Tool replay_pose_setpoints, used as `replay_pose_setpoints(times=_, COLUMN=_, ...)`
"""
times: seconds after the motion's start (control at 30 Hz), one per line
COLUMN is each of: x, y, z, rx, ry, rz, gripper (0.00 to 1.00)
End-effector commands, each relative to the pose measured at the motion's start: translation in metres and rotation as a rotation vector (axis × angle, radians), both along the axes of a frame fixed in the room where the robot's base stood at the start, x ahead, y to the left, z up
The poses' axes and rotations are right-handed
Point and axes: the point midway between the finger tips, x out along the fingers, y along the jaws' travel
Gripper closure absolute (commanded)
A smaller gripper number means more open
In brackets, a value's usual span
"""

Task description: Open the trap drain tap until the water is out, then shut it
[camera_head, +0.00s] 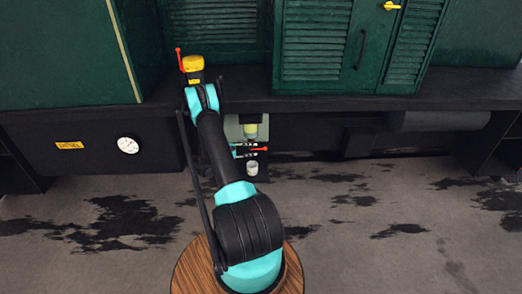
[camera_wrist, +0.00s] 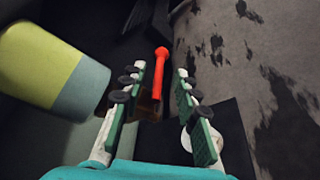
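The tap's red lever (camera_head: 259,150) sticks out sideways to the right under the trap, below the tram's edge. In the wrist view the red lever (camera_wrist: 159,72) stands between my fingers, with a gap on each side. The trap bowl (camera_head: 250,131), yellow-green, is above the lever; in the wrist view the bowl (camera_wrist: 50,75) is at the left, yellow-green and grey-teal. My gripper (camera_wrist: 160,70) is open around the lever; in the head view it is small and partly behind my arm. A white cup (camera_head: 252,168) is below the tap; my right finger partly hides this cup (camera_wrist: 188,138) in the wrist view.
A yellow fitting (camera_head: 193,63) with a red handle is at the upper left, close to my arm. A white round gauge (camera_head: 128,145) and yellow plate (camera_head: 69,145) are on the dark skirt. Green louvred doors (camera_head: 315,45) stand above. The floor (camera_head: 330,240) has dark wet-looking patches.

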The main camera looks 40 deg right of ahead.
Motion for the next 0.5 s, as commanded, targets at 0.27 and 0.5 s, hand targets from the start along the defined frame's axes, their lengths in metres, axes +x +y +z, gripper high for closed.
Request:
replay_pose_setpoints(times=0.27, x=-0.009, y=-0.042, z=-0.009, rx=0.0, ry=0.0, rz=-0.001, gripper=0.69)
replay_pose_setpoints(times=0.5, x=-0.012, y=-0.052, z=-0.012, rx=0.0, ry=0.0, rz=0.0, gripper=0.69)
